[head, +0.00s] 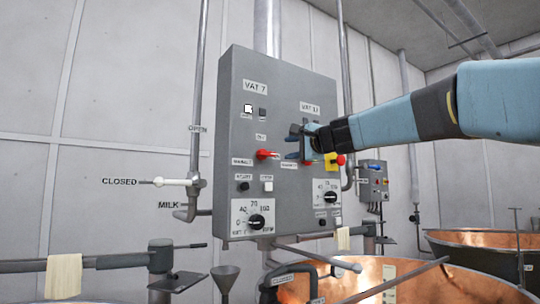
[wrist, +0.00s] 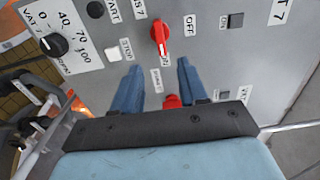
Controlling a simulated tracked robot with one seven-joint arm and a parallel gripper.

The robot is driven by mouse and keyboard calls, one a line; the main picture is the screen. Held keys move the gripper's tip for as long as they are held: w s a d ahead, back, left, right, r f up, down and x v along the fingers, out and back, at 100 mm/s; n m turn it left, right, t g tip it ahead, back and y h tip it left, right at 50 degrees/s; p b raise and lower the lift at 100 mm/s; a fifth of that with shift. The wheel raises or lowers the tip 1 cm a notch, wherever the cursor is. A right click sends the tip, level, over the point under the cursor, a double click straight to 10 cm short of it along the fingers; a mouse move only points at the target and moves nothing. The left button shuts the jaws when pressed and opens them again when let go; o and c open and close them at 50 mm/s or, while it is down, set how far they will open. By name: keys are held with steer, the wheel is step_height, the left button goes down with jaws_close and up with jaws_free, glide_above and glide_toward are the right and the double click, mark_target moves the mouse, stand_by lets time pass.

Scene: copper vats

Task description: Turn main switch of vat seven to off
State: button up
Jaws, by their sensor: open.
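The grey control panel (head: 232,100) has a "VAT 7" label (head: 255,87) at upper left. Below it is a red rotary switch (head: 266,154) whose handle lies sideways, pointing right. In the wrist view the red switch (wrist: 159,36) sits beside an "OFF" label (wrist: 190,25), with its handle not turned toward that label. My gripper (head: 289,143) is open and empty, just right of the switch. In the wrist view the gripper (wrist: 159,66) has its two blue fingers spread and their tips short of the switch. Whether they touch the panel cannot be told.
A second red switch on yellow (head: 336,160) is on the panel's right half, close to my gripper. Black dials (head: 256,221) and buttons sit lower. Pipes (head: 195,110) run at the left; a copper vat (head: 340,282) stands below.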

mark_target(268, 154)
steer(key=x, duration=1.3)
steer(key=shift+s, duration=0.1)
jaws_close()
steer(key=shift+f, duration=0.1)
